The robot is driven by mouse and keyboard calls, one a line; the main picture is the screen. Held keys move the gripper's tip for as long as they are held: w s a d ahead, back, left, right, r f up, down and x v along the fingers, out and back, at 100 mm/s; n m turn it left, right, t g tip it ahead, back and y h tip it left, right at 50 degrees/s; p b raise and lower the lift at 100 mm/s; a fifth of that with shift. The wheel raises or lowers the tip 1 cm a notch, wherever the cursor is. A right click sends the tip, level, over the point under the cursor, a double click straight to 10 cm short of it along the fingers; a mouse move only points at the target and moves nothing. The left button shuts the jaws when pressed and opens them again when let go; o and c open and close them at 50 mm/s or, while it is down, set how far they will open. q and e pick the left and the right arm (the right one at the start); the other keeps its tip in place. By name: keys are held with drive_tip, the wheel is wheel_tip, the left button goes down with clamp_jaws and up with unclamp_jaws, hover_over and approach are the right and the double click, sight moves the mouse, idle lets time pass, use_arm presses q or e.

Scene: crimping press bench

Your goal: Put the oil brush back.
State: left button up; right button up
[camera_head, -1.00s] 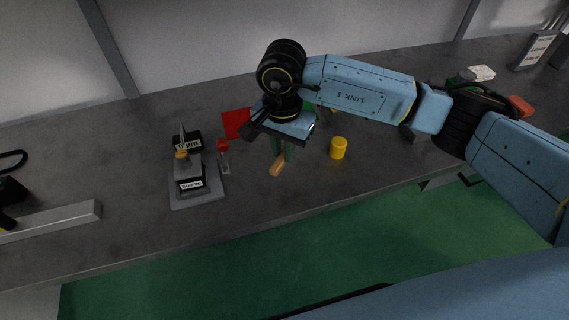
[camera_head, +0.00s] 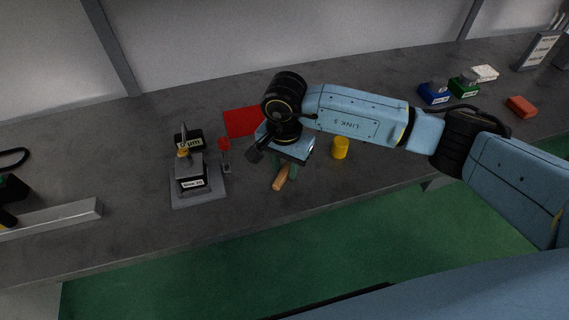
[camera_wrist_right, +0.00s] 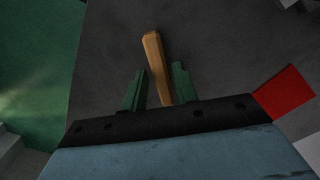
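The oil brush shows as a tan wooden handle (camera_head: 280,180) at the middle of the bench in the head view. The handle (camera_wrist_right: 155,60) also shows in the right wrist view, between the two green fingers. Its other end is hidden under my right gripper. My right gripper (camera_head: 284,167) is low over the bench, its fingers standing apart on either side of the handle. In the right wrist view the gripper (camera_wrist_right: 159,82) shows a clear gap at the left finger. I cannot tell what supports the brush. My left gripper is not recognisable in view.
A small press (camera_head: 192,180) on a grey base stands left of the gripper. A red sheet (camera_head: 241,121) lies behind, and a yellow cylinder (camera_head: 340,148) stands close on the right. Blue (camera_head: 433,96) and green (camera_head: 464,87) blocks and a red block (camera_head: 521,107) sit farther right.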

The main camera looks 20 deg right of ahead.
sight(284, 171)
drive_tip(key=shift+o, duration=0.7)
drive_tip(key=shift+r, duration=0.2)
wheel_tip(284, 171, up, 12)
idle(2.1)
